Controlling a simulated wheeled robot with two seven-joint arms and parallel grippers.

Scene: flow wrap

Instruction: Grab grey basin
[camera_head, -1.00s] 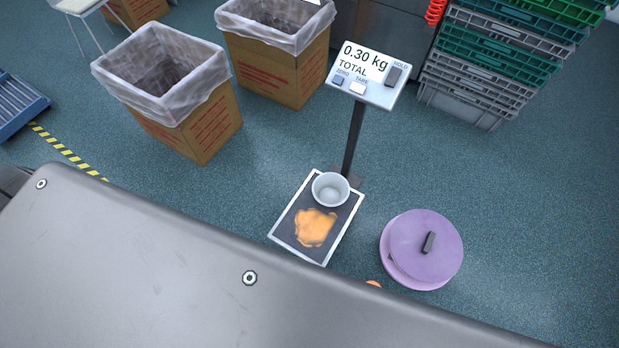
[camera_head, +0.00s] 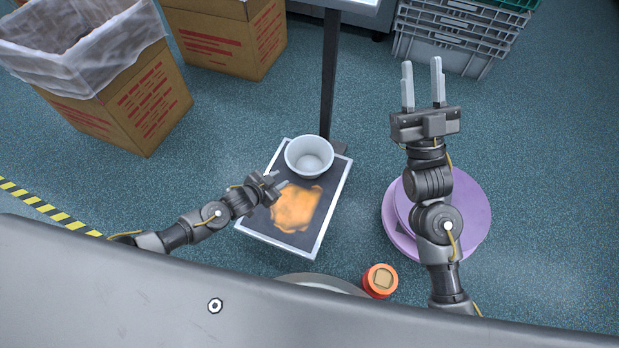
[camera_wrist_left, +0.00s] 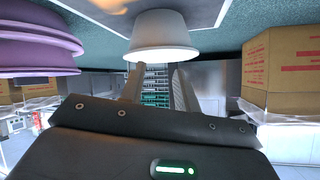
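The light grey basin (camera_head: 309,157) stands upright on the dark, white-rimmed scale platform (camera_head: 331,208), at its far end. An orange powdery patch (camera_head: 297,207) lies on the platform in front of it. My left gripper (camera_head: 281,179) is open and empty just left of and nearer than the basin, with its fingers pointing towards it. In the left wrist view the basin (camera_wrist_left: 160,38) shows just beyond the two spread fingers (camera_wrist_left: 155,75), whose tips come close to its lower edge; I cannot tell whether they touch. My right gripper (camera_head: 422,84) is open and empty, off to the right.
The scale post (camera_head: 329,85) rises behind the basin. Purple round lids (camera_head: 471,215) lie under my right arm. An orange-red container (camera_head: 380,281) stands near the grey front surface (camera_head: 120,285). Lined cardboard boxes (camera_head: 130,105) and grey crates (camera_head: 450,42) stand behind.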

